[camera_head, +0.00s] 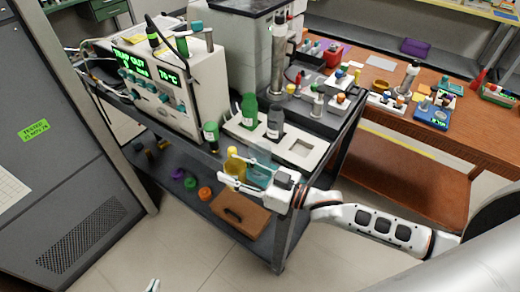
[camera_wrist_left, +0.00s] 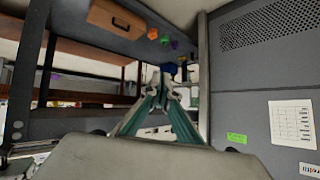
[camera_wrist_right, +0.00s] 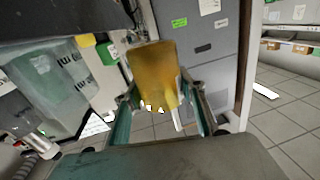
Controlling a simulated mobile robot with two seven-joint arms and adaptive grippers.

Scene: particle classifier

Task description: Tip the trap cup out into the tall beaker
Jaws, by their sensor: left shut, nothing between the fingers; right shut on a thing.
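The amber trap cup (camera_head: 234,164) is between the fingers of my right gripper (camera_head: 236,181). In the right wrist view the same cup (camera_wrist_right: 155,70) fills the middle, with small white pieces at its lower picture end; I cannot tell how far it is tilted. The tall beaker (camera_head: 262,172) is clear and bluish, just right of the cup in the head view. In the right wrist view the beaker (camera_wrist_right: 50,90) is apart from the cup at left, its printed marks upside down. My left gripper (camera_head: 152,286) is low at the bottom edge, shut and empty; its fingers (camera_wrist_left: 165,80) meet in the left wrist view.
A white instrument (camera_head: 160,80) with a green display stands behind, left of the cup. Green and dark bottles (camera_head: 249,108) stand on a white tray (camera_head: 302,148) behind the beaker. A lower shelf (camera_head: 180,170) holds coloured caps and a brown box (camera_head: 240,214). A grey cabinet (camera_head: 60,120) stands left.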

